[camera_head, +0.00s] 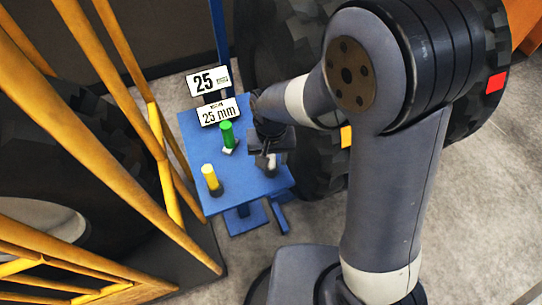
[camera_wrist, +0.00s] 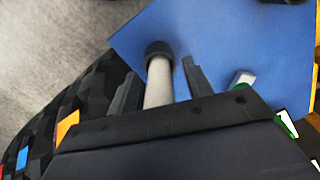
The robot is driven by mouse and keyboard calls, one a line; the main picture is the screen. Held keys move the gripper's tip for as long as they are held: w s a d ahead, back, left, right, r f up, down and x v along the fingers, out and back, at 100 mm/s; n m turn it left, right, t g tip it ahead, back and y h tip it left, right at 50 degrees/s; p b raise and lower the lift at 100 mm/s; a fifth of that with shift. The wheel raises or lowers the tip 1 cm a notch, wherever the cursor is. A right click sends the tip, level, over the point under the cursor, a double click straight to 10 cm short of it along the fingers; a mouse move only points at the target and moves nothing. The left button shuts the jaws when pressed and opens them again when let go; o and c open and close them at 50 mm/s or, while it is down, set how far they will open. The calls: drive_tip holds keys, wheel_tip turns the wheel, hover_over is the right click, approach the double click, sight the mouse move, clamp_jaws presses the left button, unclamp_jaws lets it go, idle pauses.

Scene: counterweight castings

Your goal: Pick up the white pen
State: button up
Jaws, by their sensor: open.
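The white pen (camera_wrist: 158,85) shows in the wrist view between the two fingers of my gripper (camera_wrist: 148,64), with a dark piece at its far end over the blue table top. The fingers are open, with a visible gap on each side of the pen. In the head view my gripper (camera_head: 266,150) is over the right side of the small blue table (camera_head: 240,185). The white pen (camera_head: 271,161) is partly hidden there by the gripper, standing near the table's right edge.
Yellow railings (camera_head: 120,160) are at the left, and a large dark wheel (camera_head: 300,150) is close behind on the right.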

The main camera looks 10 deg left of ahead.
drive_tip(key=shift+f, duration=0.1)
drive_tip(key=shift+c, duration=0.2)
drive_tip(key=c, duration=0.8)
